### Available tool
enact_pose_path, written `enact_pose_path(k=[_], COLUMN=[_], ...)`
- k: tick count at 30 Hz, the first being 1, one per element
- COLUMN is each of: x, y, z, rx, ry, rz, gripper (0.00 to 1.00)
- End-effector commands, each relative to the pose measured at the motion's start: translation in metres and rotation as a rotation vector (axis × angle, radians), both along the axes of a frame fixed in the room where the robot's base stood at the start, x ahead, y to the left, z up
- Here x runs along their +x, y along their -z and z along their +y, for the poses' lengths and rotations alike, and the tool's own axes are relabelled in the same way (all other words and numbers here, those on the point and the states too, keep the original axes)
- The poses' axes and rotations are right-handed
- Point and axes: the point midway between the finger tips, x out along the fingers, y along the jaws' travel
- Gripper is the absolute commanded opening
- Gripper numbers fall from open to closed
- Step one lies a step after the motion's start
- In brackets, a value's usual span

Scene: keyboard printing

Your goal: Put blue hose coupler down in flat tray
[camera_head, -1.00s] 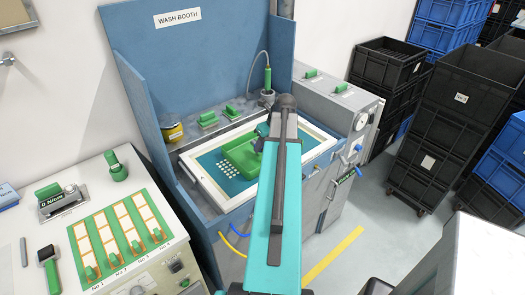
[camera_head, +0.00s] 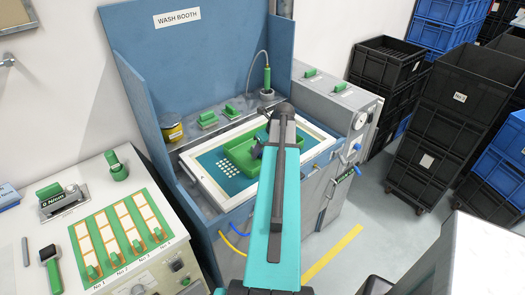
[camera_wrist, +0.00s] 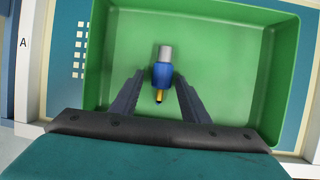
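The blue hose coupler (camera_wrist: 162,75) has a grey cylindrical end, a blue body and a thin orange end towards me. It is over the floor of the green flat tray (camera_wrist: 230,50), near its middle; whether it touches the floor is hard to tell. My gripper (camera_wrist: 159,80) has a finger on each side of the coupler, with a small gap at both sides, so it looks open. In the head view the green tray (camera_head: 236,156) sits in the wash booth, and my arm hides the coupler there.
The tray lies on a blue panel with white squares (camera_head: 224,170) inside a white frame (camera_head: 206,187). Tall blue booth walls (camera_head: 140,110) stand behind and left. A grey cabinet with a gauge (camera_head: 358,121) is at the right. A hose nozzle (camera_head: 267,78) stands at the back.

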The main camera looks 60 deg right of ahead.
Motion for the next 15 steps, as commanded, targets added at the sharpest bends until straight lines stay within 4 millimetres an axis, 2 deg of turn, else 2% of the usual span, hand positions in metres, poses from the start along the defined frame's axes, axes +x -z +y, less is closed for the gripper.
enact_pose_path(k=[15], x=[-0.0019], y=[-0.0051], z=[0.0001], rx=[0.0], ry=[0.0], rz=[0.002], gripper=[0.43])
